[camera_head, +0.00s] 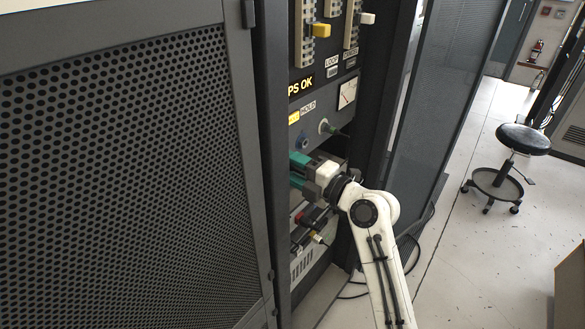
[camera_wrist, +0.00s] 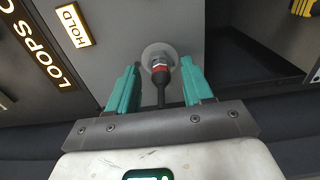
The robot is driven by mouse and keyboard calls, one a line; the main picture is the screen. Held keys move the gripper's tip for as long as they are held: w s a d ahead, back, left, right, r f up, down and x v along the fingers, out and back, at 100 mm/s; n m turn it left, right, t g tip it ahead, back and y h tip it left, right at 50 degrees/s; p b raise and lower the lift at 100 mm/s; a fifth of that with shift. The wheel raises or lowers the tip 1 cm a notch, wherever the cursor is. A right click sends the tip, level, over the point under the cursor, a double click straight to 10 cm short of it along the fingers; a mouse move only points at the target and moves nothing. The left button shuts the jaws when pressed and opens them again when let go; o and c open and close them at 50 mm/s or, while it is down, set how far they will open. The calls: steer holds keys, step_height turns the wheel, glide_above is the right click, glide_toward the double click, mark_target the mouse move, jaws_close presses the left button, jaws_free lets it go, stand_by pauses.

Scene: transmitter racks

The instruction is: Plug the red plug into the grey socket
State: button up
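In the wrist view, a dark plug with a red band (camera_wrist: 161,69) points into a pale grey round socket (camera_wrist: 148,50) on the panel. Its black cable runs back toward my gripper. I cannot tell how deep the plug sits. My gripper (camera_wrist: 159,66) is open, with one teal finger on each side of the plug and a visible gap to both. In the head view, my gripper (camera_head: 294,170) reaches the rack front from the right. The red-banded plug is hidden there behind the gripper or rack edge.
Red and black parts (camera_head: 302,217) and a pale-ended plug (camera_head: 318,238) lie below. A perforated door (camera_head: 130,180) stands left; a stool (camera_head: 523,140) stands right.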

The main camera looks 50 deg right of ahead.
steer(key=s+b, duration=0.3)
steer(key=s, duration=0.7)
steer(key=shift+s+d, duration=0.15)
steer(key=shift+s, duration=0.25)
stand_by(0.4)
